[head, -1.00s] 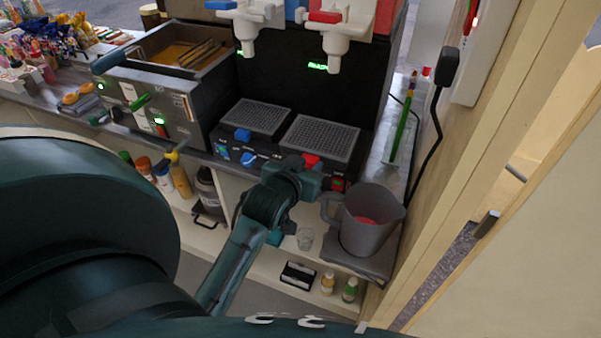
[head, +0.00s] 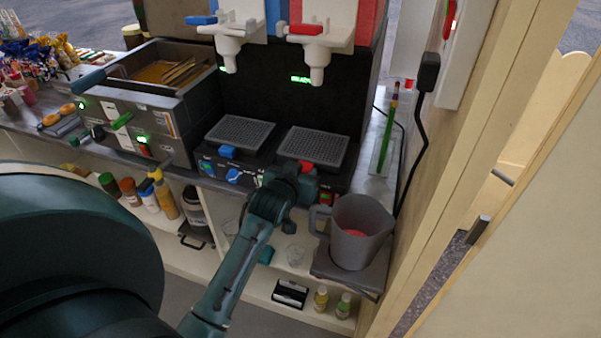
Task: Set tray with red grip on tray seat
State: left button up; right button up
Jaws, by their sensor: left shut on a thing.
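The tray with the red grip (head: 313,146) is a dark drip tray with a grey grating, under the right-hand tap of the dispenser. Its red grip (head: 322,167) points toward me. My left gripper (head: 310,182) is at the front of this tray, shut on its grip; the fingertips are largely hidden by the wrist. The tray lies about level and in line with the blue-grip tray (head: 240,132) on its left. The tray seat is hidden beneath it, and I cannot tell whether the tray touches it. My right gripper is not in view.
A grey jug (head: 359,232) stands on a small shelf right of my wrist, close to it. Two white taps (head: 317,50) hang above the trays. A fryer (head: 150,95) stands at left. A wooden wall (head: 470,150) bounds the right side.

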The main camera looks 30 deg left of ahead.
pick_arm(q)
jog(key=shift+f, duration=0.1)
dwell(0.7)
jog(key=o, duration=1.2)
jog(key=shift+c, duration=0.2)
jog(key=v, duration=1.3)
jog(key=s+d+f+m+g+h, duration=0.2)
jog(key=s+d+f+g, duration=0.3)
jog(key=s, duration=0.4)
jog(key=s+d+f+m+g+h, duration=0.1)
jog(key=s+d+f+m+g, duration=0.2)
jog(key=s+f+g, duration=0.4)
jog(key=w+d+f+t+h, duration=0.2)
jog(key=w+d+f+t, duration=0.2)
jog(key=f+t, duration=0.4)
jog(key=shift+w+d+f+t+h, duration=0.2)
jog(key=shift+w+d+t+h, duration=0.2)
jog(key=shift+d, duration=0.15)
